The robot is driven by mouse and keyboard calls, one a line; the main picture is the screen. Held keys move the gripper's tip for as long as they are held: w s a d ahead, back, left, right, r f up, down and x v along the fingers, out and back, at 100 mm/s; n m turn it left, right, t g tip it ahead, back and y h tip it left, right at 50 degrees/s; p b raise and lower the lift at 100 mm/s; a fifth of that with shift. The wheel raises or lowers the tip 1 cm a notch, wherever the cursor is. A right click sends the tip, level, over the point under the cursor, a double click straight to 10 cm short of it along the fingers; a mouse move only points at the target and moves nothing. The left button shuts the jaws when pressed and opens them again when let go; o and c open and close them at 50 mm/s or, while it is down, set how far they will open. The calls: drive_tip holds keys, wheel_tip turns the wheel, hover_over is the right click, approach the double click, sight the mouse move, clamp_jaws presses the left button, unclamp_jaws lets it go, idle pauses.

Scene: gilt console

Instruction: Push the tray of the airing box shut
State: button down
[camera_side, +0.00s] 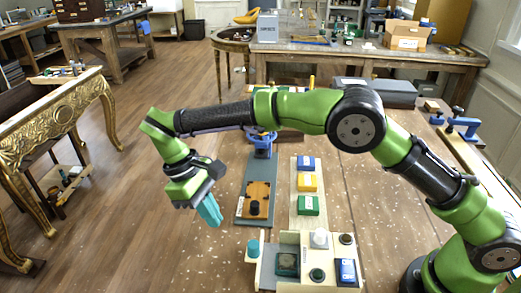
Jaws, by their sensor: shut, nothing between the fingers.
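My gripper (211,214) has teal fingers that are closed together and empty. It points down, in the air left of the grey board in this view. The airing box and its tray cannot be told for certain. A low cream unit (290,240) at the bottom of the view has box-like walls. Inside and on it are a dark square piece (287,264), a white knob (320,238), a dark round knob (317,275) and a blue piece (346,271). A teal upright piece (253,249) stands at its left end. My gripper is apart from it, to its upper left.
A gilt console (60,115) stands left. Open floor lies between.

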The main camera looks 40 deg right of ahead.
sight(258, 242)
drive_tip(key=s+d+f, duration=0.2)
drive_tip(key=s+f, duration=0.1)
drive_tip(key=s, duration=0.1)
drive_tip(key=shift+s+d+f, duration=0.2)
drive_tip(key=shift+s+d, duration=0.15)
drive_tip(key=shift+s+d, duration=1.55)
